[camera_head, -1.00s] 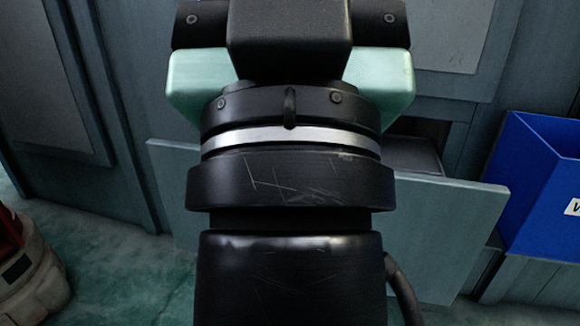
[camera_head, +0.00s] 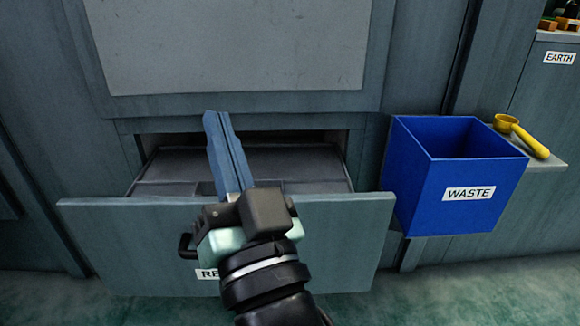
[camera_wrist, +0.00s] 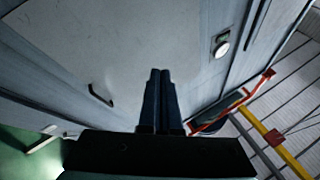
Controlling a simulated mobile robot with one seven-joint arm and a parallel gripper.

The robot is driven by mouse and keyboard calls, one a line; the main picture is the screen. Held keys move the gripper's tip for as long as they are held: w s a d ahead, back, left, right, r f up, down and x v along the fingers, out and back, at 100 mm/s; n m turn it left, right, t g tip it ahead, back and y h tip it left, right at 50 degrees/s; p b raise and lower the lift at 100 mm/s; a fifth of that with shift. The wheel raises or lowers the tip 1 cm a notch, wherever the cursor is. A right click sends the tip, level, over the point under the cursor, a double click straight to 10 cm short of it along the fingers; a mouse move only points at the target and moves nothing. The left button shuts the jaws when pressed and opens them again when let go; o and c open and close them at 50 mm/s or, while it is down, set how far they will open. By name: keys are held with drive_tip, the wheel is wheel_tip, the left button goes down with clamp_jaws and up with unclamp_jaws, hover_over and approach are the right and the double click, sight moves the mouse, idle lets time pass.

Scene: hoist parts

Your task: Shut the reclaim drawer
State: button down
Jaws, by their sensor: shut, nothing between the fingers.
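The reclaim drawer (camera_head: 345,240) stands open, pulled out of the grey-green cabinet, in the head view. Its label reads "RE", with the rest hidden behind my arm. Its dark handle (camera_head: 186,247) shows on the front, left of my gripper's body. Grey inner walls or dividers show inside. My gripper (camera_head: 216,116) is shut and empty. Its blue fingers point up and away, over the open drawer in the picture; I cannot tell whether they touch it. The shut fingers also show in the wrist view (camera_wrist: 160,75), before a pale panel.
A blue bin (camera_head: 412,190) labelled "WASTE" stands close to the drawer's right end. A yellow scoop (camera_head: 525,138) lies on a ledge beyond it. A cabinet labelled "EARTH" (camera_head: 559,57) is at far right. Red and yellow bars (camera_wrist: 287,158) show in the wrist view.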

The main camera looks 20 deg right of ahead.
drive_tip(key=s+d+f+m+g+h+p, duration=0.3)
drive_tip(key=d+f+m+p, duration=0.4)
drive_tip(key=f+m, duration=0.2)
drive_tip(key=m+g+h+p, duration=0.3)
drive_tip(key=m+h+p, duration=0.15)
drive_tip(key=m, duration=0.45)
approach(331, 206)
drive_tip(key=shift+y, duration=0.45)
drive_tip(key=p+x, duration=0.1)
drive_tip(key=x, duration=0.1)
drive_tip(key=p+x, duration=0.1)
drive_tip(key=x, duration=0.1)
drive_tip(key=p+x, duration=0.1)
drive_tip(key=x, duration=0.2)
drive_tip(key=shift+s+d+r, duration=0.1)
drive_tip(key=shift+d, duration=0.15)
